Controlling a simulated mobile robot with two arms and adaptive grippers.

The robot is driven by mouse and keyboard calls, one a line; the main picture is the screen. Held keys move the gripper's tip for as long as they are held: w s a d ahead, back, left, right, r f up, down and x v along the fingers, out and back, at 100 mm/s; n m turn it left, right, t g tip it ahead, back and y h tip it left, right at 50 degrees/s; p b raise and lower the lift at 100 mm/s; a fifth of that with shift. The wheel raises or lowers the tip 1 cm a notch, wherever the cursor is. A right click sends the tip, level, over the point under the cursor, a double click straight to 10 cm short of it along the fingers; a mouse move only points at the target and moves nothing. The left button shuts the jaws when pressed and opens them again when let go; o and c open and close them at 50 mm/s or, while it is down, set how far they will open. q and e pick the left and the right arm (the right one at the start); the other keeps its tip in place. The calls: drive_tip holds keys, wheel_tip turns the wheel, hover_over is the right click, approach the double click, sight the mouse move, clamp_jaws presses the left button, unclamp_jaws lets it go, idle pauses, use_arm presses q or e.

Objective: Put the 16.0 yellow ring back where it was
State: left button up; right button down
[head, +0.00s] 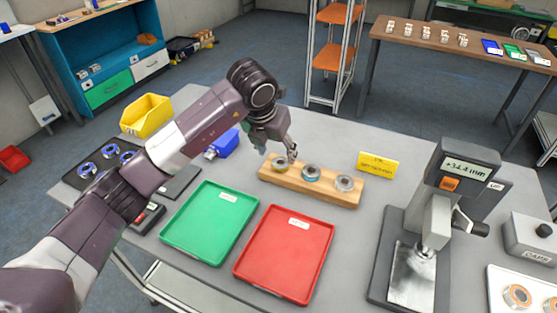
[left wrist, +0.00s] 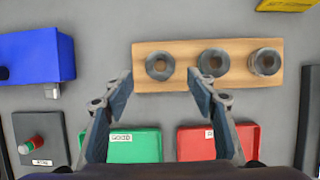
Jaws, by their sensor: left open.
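A wooden rack (head: 325,193) stands on the grey table with three round pieces in a row. My left gripper (head: 291,154) is above the rack's left end. In the left wrist view its open fingers (left wrist: 160,86) are spread to either side of the left piece (left wrist: 160,66), with nothing between them. My right gripper is not seen.
A green tray (head: 208,228) and a red tray (head: 285,252) lie in front of the rack. A measuring gauge (head: 440,215) stands at right, a yellow sign (head: 378,163) behind the rack. A blue box (head: 222,145) and yellow bin (head: 147,116) are at left.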

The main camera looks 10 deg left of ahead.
use_arm(q)
drive_tip(key=b+v, duration=0.1)
drive_tip(key=v, duration=0.6)
drive_tip(key=shift+r, duration=0.2)
